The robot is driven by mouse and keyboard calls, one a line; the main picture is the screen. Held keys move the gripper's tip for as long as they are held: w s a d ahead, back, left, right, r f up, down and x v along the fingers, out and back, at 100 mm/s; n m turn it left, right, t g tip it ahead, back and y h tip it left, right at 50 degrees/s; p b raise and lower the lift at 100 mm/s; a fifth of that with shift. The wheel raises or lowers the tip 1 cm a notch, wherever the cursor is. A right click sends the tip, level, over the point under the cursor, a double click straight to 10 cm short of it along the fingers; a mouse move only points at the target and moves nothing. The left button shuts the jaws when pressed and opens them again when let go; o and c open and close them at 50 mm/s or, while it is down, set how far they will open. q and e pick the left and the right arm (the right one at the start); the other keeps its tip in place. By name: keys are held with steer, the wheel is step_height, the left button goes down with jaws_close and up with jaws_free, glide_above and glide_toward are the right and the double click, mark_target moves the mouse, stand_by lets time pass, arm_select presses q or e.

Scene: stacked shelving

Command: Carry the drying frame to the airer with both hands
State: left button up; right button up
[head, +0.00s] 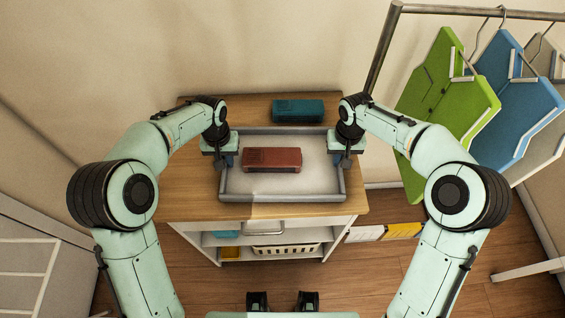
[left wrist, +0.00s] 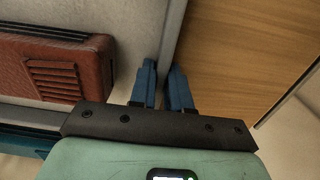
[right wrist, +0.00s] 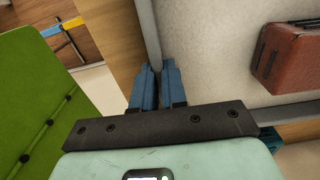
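The drying frame, a grey rectangular rim (head: 283,198) around a pale panel, lies on the wooden cabinet top. A dark red block (head: 272,159) with a slotted patch lies on its panel. My left gripper (head: 226,160) is at the frame's left side; in the left wrist view its blue fingers (left wrist: 163,75) are close together on the rim. My right gripper (head: 344,160) is at the right side; its fingers (right wrist: 157,75) close on the opposite rim. A white barred rack (head: 30,270) at the lower left may be the airer; I cannot tell for certain.
A teal block (head: 298,110) sits behind the frame on the wooden cabinet top (head: 185,205). Shelves below hold a basket (head: 285,249). A metal rail (head: 480,12) with green, blue and grey hanging pieces stands at right. Wooden floor (head: 385,265) shows in front on the right.

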arm_select(q)
jaws_close()
arm_select(e)
jaws_close()
arm_select(q)
steer(key=shift+r, duration=0.15)
arm_select(e)
steer(key=shift+r, duration=0.15)
